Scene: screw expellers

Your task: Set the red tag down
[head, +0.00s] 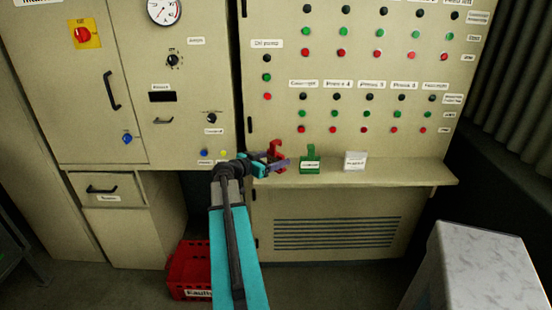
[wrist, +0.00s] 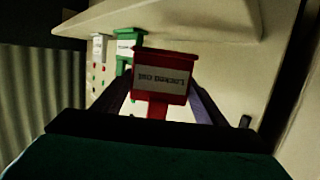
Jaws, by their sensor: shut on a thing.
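The red tag (head: 275,150) is at the left end of the narrow shelf (head: 408,173) below the control panel. My gripper (head: 281,164) is shut on it. In the wrist view the red tag (wrist: 160,75) sits between the two fingers, its white label reading "Locked out" upside down. I cannot tell whether its lower edge touches the shelf. A green tag (head: 311,161) stands on the shelf just right of the red tag, and a white tag (head: 355,161) stands further right. The wrist view also shows the green tag (wrist: 126,47) and the white tag (wrist: 99,46).
The upright panel (head: 380,70) with rows of buttons and lamps rises behind the shelf. The shelf's right part is bare. A red crate (head: 188,270) is on the floor at lower left. A pale block (head: 480,265) stands at lower right.

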